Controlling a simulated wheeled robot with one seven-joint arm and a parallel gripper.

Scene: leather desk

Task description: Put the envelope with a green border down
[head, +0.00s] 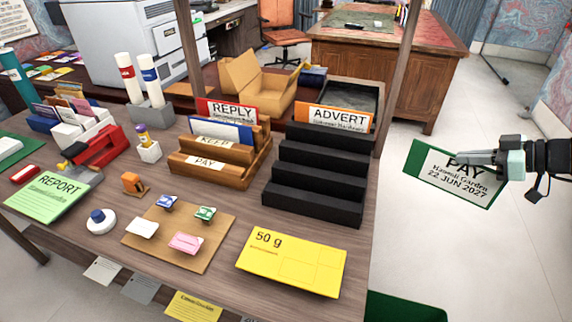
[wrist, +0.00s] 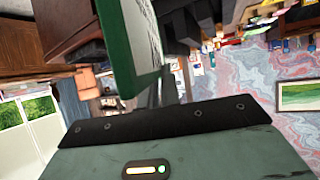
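The envelope with a green border (head: 428,166) is at the right in the head view, in the air beyond the desk's right edge. Its white face reads "PAY", a garden name and "22 JUN 2027". My gripper (head: 474,158) is shut on its right part, and the fingers cover some of the writing. In the wrist view the envelope (wrist: 122,45) shows nearly edge-on, its green border at upper centre. The fingertips are hard to make out there.
The wooden desk (head: 222,278) holds a stepped black rack (head: 312,182) with an ADVERT card (head: 335,118), a wooden sorter (head: 205,168) marked KEEP and PAY, a REPLY card (head: 232,112) and a yellow 50 g card (head: 292,262). Open floor lies right of the desk.

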